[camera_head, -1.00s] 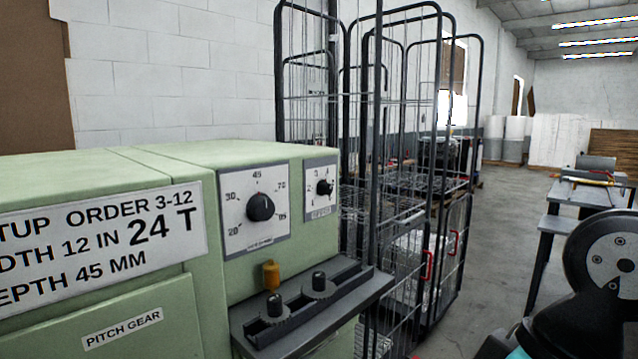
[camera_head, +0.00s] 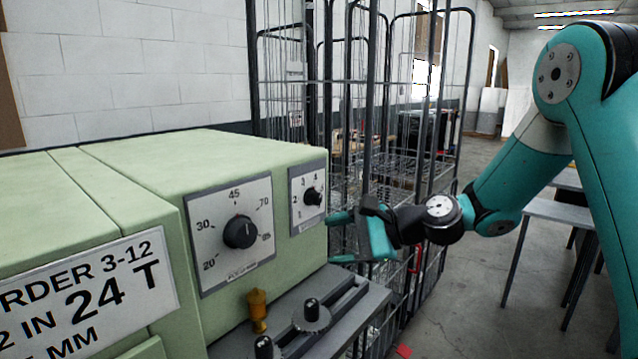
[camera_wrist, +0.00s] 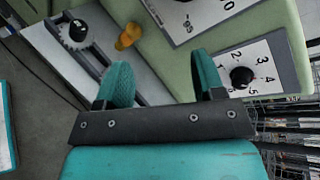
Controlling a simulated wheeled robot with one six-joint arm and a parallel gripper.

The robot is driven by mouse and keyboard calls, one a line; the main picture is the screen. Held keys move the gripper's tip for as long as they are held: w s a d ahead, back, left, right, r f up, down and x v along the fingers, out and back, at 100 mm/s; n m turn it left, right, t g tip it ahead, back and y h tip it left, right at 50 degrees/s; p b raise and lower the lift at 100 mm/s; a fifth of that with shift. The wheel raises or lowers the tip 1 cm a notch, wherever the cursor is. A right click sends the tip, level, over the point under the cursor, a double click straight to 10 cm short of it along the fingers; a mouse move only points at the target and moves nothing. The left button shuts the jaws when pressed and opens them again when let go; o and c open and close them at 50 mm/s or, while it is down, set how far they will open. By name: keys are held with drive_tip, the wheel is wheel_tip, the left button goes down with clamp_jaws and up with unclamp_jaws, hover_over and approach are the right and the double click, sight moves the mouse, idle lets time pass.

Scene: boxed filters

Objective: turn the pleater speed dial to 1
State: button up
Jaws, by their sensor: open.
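The small dial (camera_head: 312,196) is a black knob on a white plate numbered from 1 up to about 5, on the right end of the green machine's front. In the wrist view the same dial (camera_wrist: 241,77) lies just beyond the right fingertip, with its pointer end unclear. Its label is too small to read. My gripper (camera_head: 352,234) is open and empty, to the right of and slightly below the dial, apart from it. In the wrist view its two teal fingers (camera_wrist: 158,75) are spread with nothing between them.
A larger dial (camera_head: 240,232) marked 20 to 85 sits left of the small one. A yellow knob (camera_head: 258,308) and a grey ledge with black knobs (camera_head: 312,314) lie below. Wire cage trolleys (camera_head: 400,150) stand behind my gripper.

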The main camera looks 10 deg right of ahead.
sight(319, 199)
drive_tip(key=w+d+m+t+p, duration=0.2)
drive_tip(key=w+d+m+t, duration=0.55)
drive_tip(key=d+m, duration=0.55)
drive_tip(key=shift+h, duration=0.4)
drive_tip(key=p+x, duration=0.2)
drive_tip(key=x, duration=0.3)
drive_tip(key=p+x, duration=0.2)
drive_tip(key=x, duration=0.4)
drive_tip(key=f+p+x, duration=0.1)
drive_tip(key=p+x, duration=0.1)
drive_tip(key=x, duration=0.3)
drive_tip(key=shift+w+a+p, duration=0.1)
drive_tip(key=shift+w+p, duration=0.05)
drive_tip(key=shift+p, duration=0.25)
drive_tip(key=shift+w+a+f, duration=0.1)
drive_tip(key=shift+w+a, duration=0.3)
drive_tip(key=shift+w, duration=0.1)
drive_tip(key=c, duration=0.9)
drive_tip(key=shift+c, duration=0.2)
